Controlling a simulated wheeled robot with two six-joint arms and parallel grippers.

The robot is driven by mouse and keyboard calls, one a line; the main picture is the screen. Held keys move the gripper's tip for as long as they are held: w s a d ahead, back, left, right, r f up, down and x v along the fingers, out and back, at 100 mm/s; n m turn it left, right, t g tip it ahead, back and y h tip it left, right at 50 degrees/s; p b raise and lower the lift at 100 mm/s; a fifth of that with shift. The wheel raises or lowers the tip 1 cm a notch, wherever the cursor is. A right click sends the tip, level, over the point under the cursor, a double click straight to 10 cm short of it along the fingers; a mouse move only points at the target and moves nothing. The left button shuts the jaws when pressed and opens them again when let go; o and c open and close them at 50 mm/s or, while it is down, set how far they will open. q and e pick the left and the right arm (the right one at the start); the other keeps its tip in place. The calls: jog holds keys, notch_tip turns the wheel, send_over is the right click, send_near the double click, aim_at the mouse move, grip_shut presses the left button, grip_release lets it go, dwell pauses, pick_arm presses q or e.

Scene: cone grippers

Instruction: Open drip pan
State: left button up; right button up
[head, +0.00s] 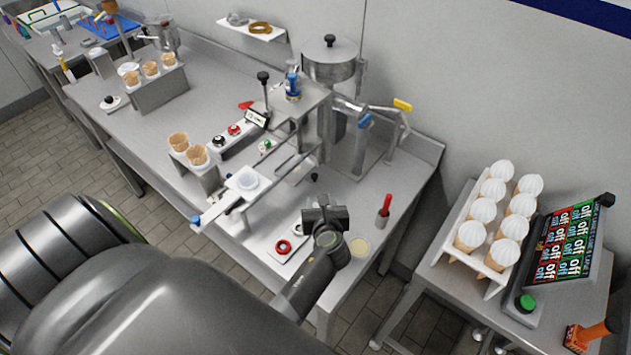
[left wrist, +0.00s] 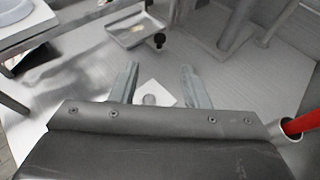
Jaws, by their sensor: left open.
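The drip pan (head: 291,168) is a shallow metal tray low at the front of the steel machine (head: 328,62). A small black knob (head: 314,177) stands at its near end. In the left wrist view the pan (left wrist: 136,32) is at the top, with the black knob (left wrist: 158,41) just right of its near corner. How far the pan sits out of the machine, I cannot tell. My left gripper (head: 323,208) is in front of the knob, apart from it. Its fingers (left wrist: 160,86) are spread and empty, pointing toward the pan. My right gripper is not in view.
A red-handled tool in a cup (head: 384,209) stands right of my left gripper. A white plate on a metal arm (head: 247,182) stands left of the pan. Cone racks stand farther off.

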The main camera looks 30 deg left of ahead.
aim_at(315, 176)
pick_arm(q)
jog(key=b+x, duration=0.2)
jog(key=x, duration=0.2)
jog(key=b+x, duration=0.3)
jog(key=x, duration=0.1)
jog(key=b+x, duration=0.3)
jog(key=x, duration=0.1)
jog(key=shift+w+a+f, duration=0.1)
jog(key=shift+f, duration=0.3)
jog(key=shift+b+x, duration=0.6)
jog(key=shift+x, duration=0.15)
jog(key=shift+r, duration=0.15)
grip_shut()
